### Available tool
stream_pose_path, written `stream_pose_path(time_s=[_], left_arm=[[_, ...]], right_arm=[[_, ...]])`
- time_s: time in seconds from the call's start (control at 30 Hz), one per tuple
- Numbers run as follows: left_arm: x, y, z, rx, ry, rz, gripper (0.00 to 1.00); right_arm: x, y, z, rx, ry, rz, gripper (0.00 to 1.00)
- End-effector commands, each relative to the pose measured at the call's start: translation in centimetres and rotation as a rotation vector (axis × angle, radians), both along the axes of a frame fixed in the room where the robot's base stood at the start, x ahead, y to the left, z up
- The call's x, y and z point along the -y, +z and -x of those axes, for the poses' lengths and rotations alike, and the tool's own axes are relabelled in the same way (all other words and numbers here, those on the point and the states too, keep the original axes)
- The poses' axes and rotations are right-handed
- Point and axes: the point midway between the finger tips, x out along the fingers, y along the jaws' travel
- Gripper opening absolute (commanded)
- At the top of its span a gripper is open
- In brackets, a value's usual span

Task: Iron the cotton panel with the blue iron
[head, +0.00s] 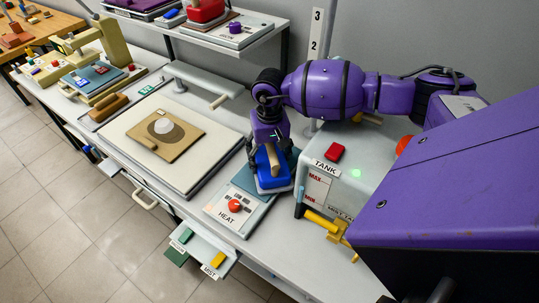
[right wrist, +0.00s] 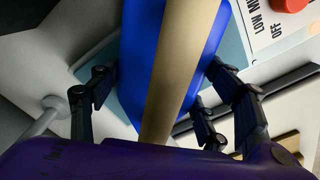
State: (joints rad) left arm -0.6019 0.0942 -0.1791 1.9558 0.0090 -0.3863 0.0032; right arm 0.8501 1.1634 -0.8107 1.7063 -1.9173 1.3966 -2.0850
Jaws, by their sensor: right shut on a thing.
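The blue iron (head: 265,181) stands on the teal and grey heat stand (head: 246,180) to the right of the pressing board. My right gripper (head: 268,148) is above it and shut on its tan handle. In the right wrist view the iron (right wrist: 142,45) lies below, with the handle (right wrist: 180,65) running between my fingers. The tan cotton panel (head: 185,141) lies flat on the pale pressing board (head: 205,155), with a brown round patch and a white disc on it. My left gripper is not in view.
The heat panel has a red knob (head: 234,206). A grey tank unit (head: 350,190) with a red button (head: 334,151) stands to the right. A small tray (head: 210,248) with green and yellow blocks juts out in front. A wooden-handled tool (head: 108,107) lies left of the board; a shelf stands behind.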

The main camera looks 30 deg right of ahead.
Motion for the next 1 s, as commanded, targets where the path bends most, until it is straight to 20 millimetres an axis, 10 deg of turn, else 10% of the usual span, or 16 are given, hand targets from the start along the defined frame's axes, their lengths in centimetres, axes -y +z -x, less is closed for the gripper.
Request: stream_pose_path(time_s=[0.3, 0.33, 0.5, 1.0], left_arm=[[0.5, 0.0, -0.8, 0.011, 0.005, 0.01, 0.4], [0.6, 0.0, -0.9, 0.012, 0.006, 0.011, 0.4], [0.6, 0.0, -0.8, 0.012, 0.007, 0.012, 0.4], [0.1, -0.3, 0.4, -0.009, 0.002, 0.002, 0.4]], right_arm=[[0.0, -0.1, -0.2, 0.004, 0.0, 0.0, 0.41], [0.0, -0.1, -0.2, 0.005, 0.0, 0.0, 0.72], [0.0, -0.1, -0.1, 0.004, 0.0, 0.0, 0.92], [0.0, -0.4, 0.0, -0.001, 0.0, 0.001, 1.0]])
